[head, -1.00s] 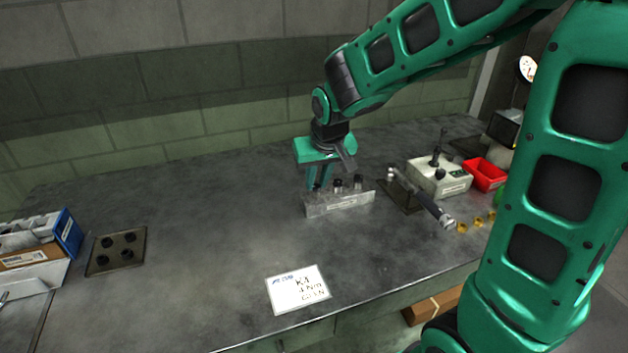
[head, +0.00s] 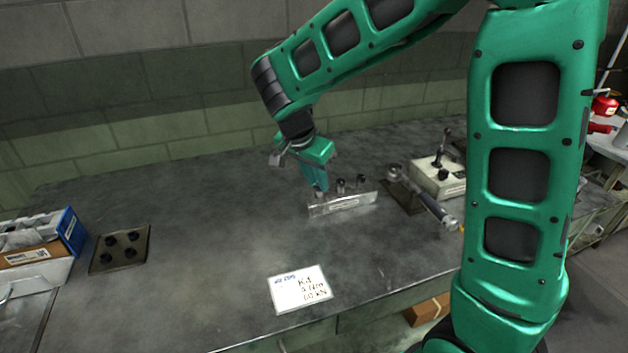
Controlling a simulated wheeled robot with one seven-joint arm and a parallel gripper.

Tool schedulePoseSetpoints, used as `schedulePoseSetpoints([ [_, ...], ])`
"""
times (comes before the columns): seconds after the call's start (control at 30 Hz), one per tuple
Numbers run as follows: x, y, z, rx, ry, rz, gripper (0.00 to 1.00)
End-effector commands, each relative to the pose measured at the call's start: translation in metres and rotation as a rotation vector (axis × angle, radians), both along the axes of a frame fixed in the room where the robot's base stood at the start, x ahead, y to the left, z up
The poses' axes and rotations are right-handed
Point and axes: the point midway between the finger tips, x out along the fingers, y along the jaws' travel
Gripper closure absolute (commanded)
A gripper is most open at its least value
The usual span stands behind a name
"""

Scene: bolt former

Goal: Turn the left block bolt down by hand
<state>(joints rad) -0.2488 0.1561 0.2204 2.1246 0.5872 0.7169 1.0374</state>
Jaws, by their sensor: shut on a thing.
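The metal block (head: 343,204) stands on the bench in the middle of the head view, with dark bolt heads along its top. Two of them, the middle bolt (head: 341,186) and the right bolt (head: 361,180), stand up in plain sight. My gripper (head: 317,190) points down at the block's left end and is shut on the left bolt. Its fingers hide that bolt, so I cannot tell how deep it sits.
A torque wrench (head: 432,207) lies right of the block, near a pale box with a lever (head: 438,176). A white card (head: 300,289) lies at the front. The bench's middle-left is clear.

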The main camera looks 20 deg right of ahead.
Motion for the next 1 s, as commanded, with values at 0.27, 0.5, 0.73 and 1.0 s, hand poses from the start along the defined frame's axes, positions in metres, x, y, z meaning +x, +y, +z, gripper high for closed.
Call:
schedulePoseSetpoints([
  [0.27, 0.0049, 0.0042, 0.0021, 0.005, -0.008, -0.214, 1.0],
  [0.5, 0.0062, 0.0046, 0.0024, 0.006, -0.009, -0.336, 1.0],
  [0.73, 0.007, 0.0049, 0.0025, 0.007, -0.01, -0.39, 1.0],
  [1.0, 0.0071, 0.0053, 0.0024, 0.007, -0.01, -0.4, 1.0],
])
